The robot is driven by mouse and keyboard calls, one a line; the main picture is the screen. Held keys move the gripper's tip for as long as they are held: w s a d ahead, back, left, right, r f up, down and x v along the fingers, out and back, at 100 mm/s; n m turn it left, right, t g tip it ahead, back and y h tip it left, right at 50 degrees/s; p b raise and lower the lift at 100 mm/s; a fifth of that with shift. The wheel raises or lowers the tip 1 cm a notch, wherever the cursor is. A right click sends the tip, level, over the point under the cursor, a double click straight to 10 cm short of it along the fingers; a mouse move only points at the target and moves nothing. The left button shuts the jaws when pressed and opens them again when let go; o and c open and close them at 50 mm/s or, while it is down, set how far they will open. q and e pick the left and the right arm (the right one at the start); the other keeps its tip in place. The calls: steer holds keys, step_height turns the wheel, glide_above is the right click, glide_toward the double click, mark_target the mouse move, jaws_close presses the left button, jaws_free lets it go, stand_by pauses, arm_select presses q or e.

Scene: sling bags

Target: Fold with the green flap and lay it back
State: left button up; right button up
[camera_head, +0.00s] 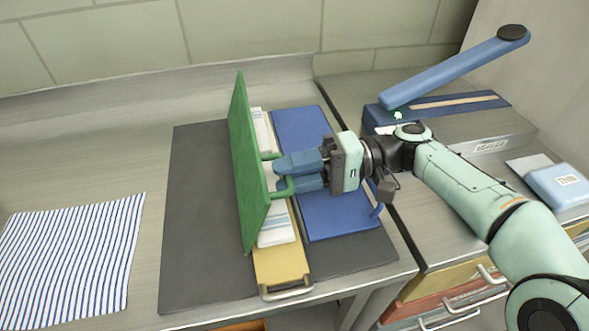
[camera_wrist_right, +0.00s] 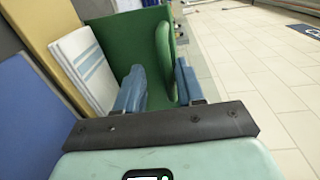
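The green flap (camera_head: 246,165) stands nearly upright over the dark mat, its lower edge along the yellow panel (camera_head: 280,268). A green loop handle (camera_head: 284,190) sticks out from its right face. My right gripper (camera_head: 290,172) reaches in from the right, with blue fingers on either side of the handle's bar. A folded white cloth with blue stripes (camera_head: 276,225) lies beside the flap, on the yellow panel. My left gripper is not in view.
A blue panel (camera_head: 340,215) lies right of the cloth. The dark mat (camera_head: 195,210) is bare left of the flap. A striped cloth (camera_head: 70,250) lies further left. A blue-armed sealer (camera_head: 450,68) and a blue packet (camera_head: 558,184) are at the right.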

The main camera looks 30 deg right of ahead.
steer(key=shift+d+r, duration=0.1)
steer(key=shift+r, duration=0.05)
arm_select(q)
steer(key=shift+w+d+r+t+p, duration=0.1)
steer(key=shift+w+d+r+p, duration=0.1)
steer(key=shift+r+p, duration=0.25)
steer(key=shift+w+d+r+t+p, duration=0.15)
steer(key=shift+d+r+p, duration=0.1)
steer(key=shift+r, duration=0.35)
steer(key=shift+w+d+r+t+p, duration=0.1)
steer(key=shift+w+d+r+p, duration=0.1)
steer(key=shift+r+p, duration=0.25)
arm_select(e)
steer(key=v, duration=1.3)
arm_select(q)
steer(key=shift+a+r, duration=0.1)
arm_select(e)
steer(key=shift+d, duration=0.1)
